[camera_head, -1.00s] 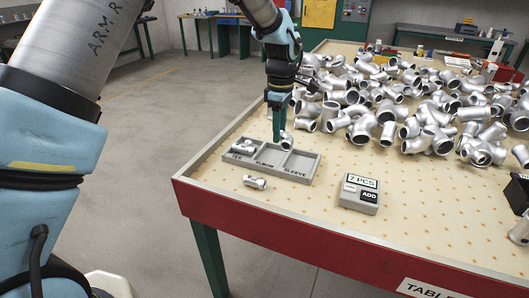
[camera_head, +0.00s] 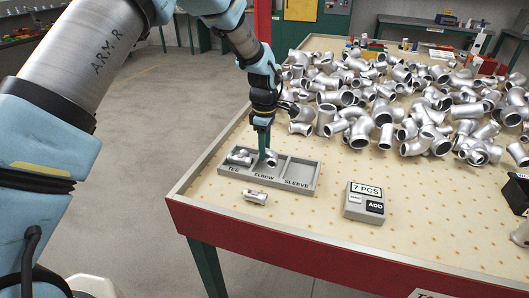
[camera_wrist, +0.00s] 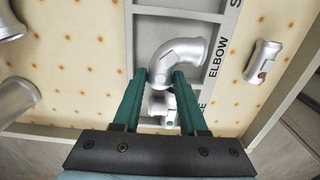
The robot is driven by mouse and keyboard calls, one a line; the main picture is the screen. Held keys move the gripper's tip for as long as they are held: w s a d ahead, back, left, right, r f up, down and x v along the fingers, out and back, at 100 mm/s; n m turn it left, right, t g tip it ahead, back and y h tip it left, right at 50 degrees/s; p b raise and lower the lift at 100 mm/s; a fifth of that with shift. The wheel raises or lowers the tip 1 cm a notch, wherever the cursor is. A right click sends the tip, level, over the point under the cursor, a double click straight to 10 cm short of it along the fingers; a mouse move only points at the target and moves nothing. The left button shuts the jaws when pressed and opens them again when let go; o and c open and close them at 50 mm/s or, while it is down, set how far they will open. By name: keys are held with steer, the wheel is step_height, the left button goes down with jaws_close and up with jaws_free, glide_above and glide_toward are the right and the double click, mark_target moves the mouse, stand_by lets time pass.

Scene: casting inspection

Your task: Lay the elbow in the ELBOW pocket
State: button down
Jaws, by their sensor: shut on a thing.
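The silver elbow (camera_head: 271,158) is between the fingertips of my gripper (camera_head: 263,155), at the ELBOW pocket in the middle of the grey tray (camera_head: 247,180). In the wrist view my gripper (camera_wrist: 161,76) is shut on one end of the elbow (camera_wrist: 182,50), and its bend points away from the fingers, inside the pocket's outline. Whether the elbow touches the pocket floor I cannot tell. A silver tee (camera_head: 240,157) lies in the TEE pocket; it partly shows between the fingers in the wrist view (camera_wrist: 160,106). The SLEEVE pocket (camera_head: 299,171) is empty.
A short silver fitting (camera_head: 255,197) with a dark side hole lies on the table in front of the tray. A grey counter box (camera_head: 364,202) reading 7 PCS stands to the right. A large heap of fittings (camera_head: 400,105) covers the table behind.

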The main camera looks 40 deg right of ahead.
steer(key=shift+f, duration=1.2)
steer(key=shift+f, duration=0.2)
steer(key=c, duration=0.7)
jaws_free()
steer(key=shift+c, duration=0.2)
steer(key=shift+r, duration=0.1)
step_height(320, 180, up, 12)
steer(key=b, duration=0.3)
steer(key=shift+r, duration=0.1)
